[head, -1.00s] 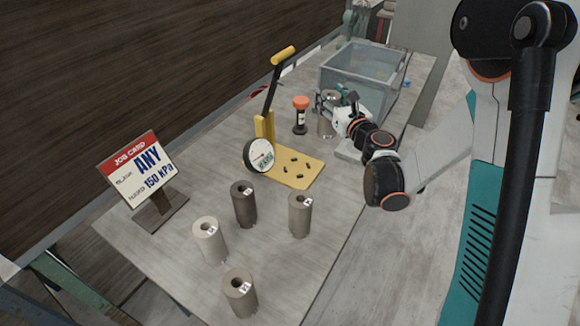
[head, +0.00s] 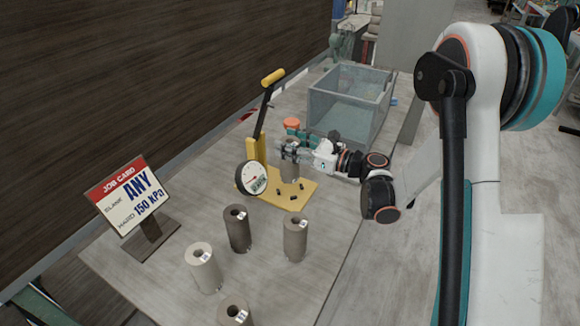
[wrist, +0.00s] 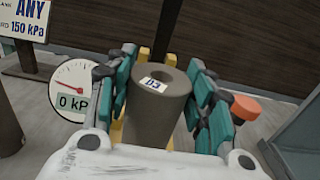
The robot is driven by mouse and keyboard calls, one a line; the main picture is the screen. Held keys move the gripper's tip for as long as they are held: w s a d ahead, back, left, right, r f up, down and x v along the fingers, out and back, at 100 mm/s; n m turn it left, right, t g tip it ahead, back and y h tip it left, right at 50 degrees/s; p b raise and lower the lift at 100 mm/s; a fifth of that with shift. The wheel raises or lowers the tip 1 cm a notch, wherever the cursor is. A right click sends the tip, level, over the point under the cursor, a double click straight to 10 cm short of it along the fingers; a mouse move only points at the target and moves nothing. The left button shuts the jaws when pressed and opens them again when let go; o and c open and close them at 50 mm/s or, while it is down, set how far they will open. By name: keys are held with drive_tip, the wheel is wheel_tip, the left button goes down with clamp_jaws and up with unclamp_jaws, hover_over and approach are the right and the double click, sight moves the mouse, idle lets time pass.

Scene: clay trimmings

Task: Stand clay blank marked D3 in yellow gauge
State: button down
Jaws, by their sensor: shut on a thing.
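My gripper (head: 291,150) is shut on a grey-brown clay blank (head: 289,172). In the wrist view, the upright hollow blank (wrist: 157,115) carries a tag that seems to read D3, between the teal and grey fingers. The yellow gauge (head: 311,190) has a flat base plate with several short black pegs, an upright post, a black lever with a yellow handle, and a round dial (head: 251,178). The dial (wrist: 73,90) reads 0 kP in the wrist view. The held blank is over the back part of the plate; whether it touches the plate is unclear.
Several other blanks stand in front of the gauge, including a dark one (head: 237,229) and a pale one (head: 203,268). A job card (head: 133,195) reads ANY, 150 kPa. An orange-capped bottle (head: 291,123) is behind my gripper. A clear bin (head: 345,105) stands at the back.

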drive_tip(key=shift+f+b, duration=0.75)
drive_tip(key=shift+f, duration=1.95)
drive_tip(key=shift+f, duration=0.15)
drive_tip(key=c, duration=0.8)
unclamp_jaws()
drive_tip(key=shift+o, duration=0.2)
drive_tip(key=shift+r, duration=0.25)
drive_tip(key=p+v, duration=0.1)
drive_tip(key=v, duration=1.1)
drive_tip(key=shift+f, duration=0.15)
